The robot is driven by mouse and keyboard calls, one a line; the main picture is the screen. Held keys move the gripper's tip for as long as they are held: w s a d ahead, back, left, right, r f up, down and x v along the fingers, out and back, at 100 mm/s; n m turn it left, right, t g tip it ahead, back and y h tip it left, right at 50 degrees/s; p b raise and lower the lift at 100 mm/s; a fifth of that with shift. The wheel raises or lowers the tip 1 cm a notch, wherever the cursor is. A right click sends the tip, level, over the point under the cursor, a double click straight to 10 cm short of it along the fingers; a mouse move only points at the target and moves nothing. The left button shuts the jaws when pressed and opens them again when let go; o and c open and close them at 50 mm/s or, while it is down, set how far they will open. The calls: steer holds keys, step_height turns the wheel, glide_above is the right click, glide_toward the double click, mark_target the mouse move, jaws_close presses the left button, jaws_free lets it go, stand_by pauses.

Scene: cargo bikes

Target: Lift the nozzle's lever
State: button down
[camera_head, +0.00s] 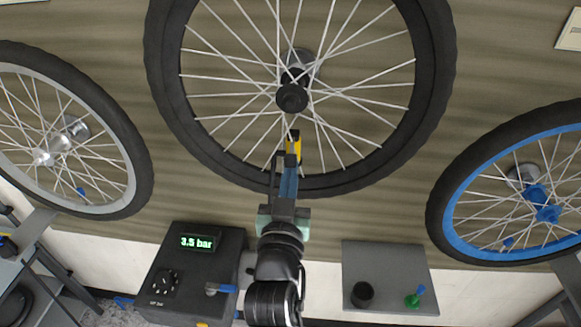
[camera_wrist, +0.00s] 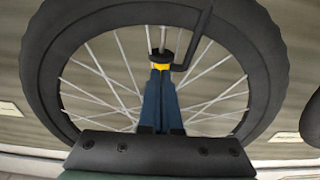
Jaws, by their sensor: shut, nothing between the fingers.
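A yellow and black nozzle (camera_head: 294,147) sits at the lower inner rim of the black middle wheel (camera_head: 170,110), among the spokes. In the wrist view its yellow part (camera_wrist: 180,67) shows just beyond my fingertips, and a bent black piece (camera_wrist: 205,40) rises from it to the right; whether that is the lever or a hose I cannot tell. My gripper (camera_head: 289,163) is shut and empty, its blue fingers pointing up at the nozzle. In the wrist view the fingertips (camera_wrist: 161,73) overlap the nozzle's lower part and hide some of it. Whether they touch it is unclear.
A dark pump box (camera_head: 188,270) reads 3.5 bar and has a knob and a blue-handled lever. A grey plate (camera_head: 385,265) holds a black cup and a green, blue-topped piece. A grey-rimmed wheel (camera_head: 130,190) stands left and a blue-rimmed wheel (camera_head: 445,215) right.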

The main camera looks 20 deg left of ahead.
steer(key=shift+r, duration=0.1)
stand_by(0.3)
steer(key=shift+s+r+p, duration=0.15)
steer(key=shift+r+p, duration=1.4)
steer(key=shift+r, duration=0.75)
steer(key=shift+w+f, duration=0.25)
steer(key=shift+w, duration=0.05)
steer(key=shift+p+v, duration=0.85)
steer(key=shift+v, duration=0.6)
steer(key=p, duration=0.1)
glide_toward(289, 167)
steer(key=shift+w+r, duration=0.75)
steer(key=shift+r, duration=0.25)
steer(key=shift+a, duration=0.1)
